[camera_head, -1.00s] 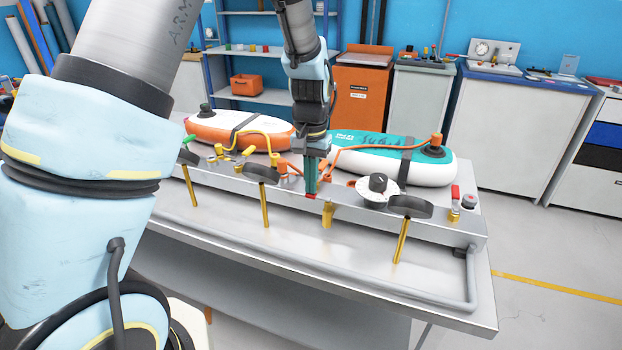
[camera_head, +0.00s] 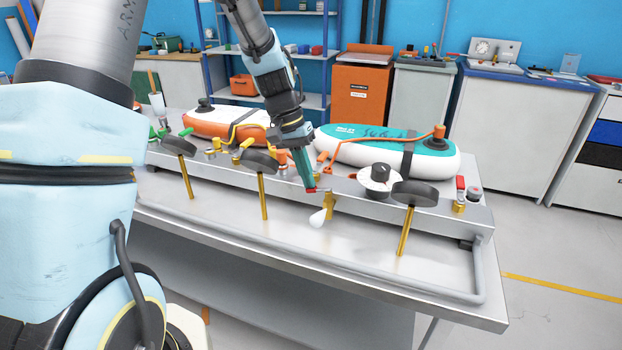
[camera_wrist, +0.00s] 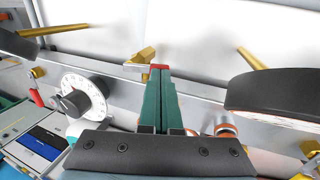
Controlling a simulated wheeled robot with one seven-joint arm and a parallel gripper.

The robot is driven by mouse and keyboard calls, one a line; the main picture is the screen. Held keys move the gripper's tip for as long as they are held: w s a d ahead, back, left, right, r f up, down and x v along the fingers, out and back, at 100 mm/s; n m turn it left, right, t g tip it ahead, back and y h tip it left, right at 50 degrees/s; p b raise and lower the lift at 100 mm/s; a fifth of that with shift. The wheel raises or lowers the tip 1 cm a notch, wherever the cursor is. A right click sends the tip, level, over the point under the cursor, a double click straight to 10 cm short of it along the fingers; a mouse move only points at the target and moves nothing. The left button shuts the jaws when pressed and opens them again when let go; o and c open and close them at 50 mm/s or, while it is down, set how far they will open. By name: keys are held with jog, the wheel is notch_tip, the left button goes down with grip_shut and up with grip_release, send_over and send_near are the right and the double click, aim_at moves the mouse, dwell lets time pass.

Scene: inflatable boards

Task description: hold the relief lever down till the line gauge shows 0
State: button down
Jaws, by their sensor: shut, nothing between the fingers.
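My gripper (camera_head: 310,190) is shut and empty, its teal fingers tilted with their red tips low at the front of the metal manifold bar. In the wrist view the gripper tips (camera_wrist: 160,68) are right beside a brass fitting (camera_wrist: 141,60), which also shows in the head view (camera_head: 330,207). This looks like the relief lever's fitting; the tips hide part of it, so contact is unclear. A white teardrop-shaped plume (camera_head: 318,218) shows in front of it. Dark round gauge-like discs (camera_head: 260,161) (camera_head: 415,194) stand on the bar; no reading is legible.
A white dial with black knob (camera_head: 379,180) is right of my gripper. Orange-white (camera_head: 225,122) and teal-white (camera_head: 385,150) inflatable boards lie behind the bar. A red-handled valve (camera_head: 460,190) is at the right end. The bench front (camera_head: 280,235) is mostly clear.

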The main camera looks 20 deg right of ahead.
jog(key=shift+w+f+b, duration=0.1)
jog(key=shift+f+b, duration=0.2)
jog(key=shift+r, duration=0.2)
jog(key=shift+a+r+p, duration=0.1)
jog(key=shift+r+p, duration=0.6)
jog(key=shift+p, duration=0.1)
jog(key=shift+r+p, duration=0.5)
jog(key=shift+r, duration=0.1)
notch_tip(320, 180, up, 13)
jog(key=shift+w+a+f+b, duration=0.15)
jog(key=shift+w+a+b, duration=0.2)
jog(key=shift+w+a, duration=0.05)
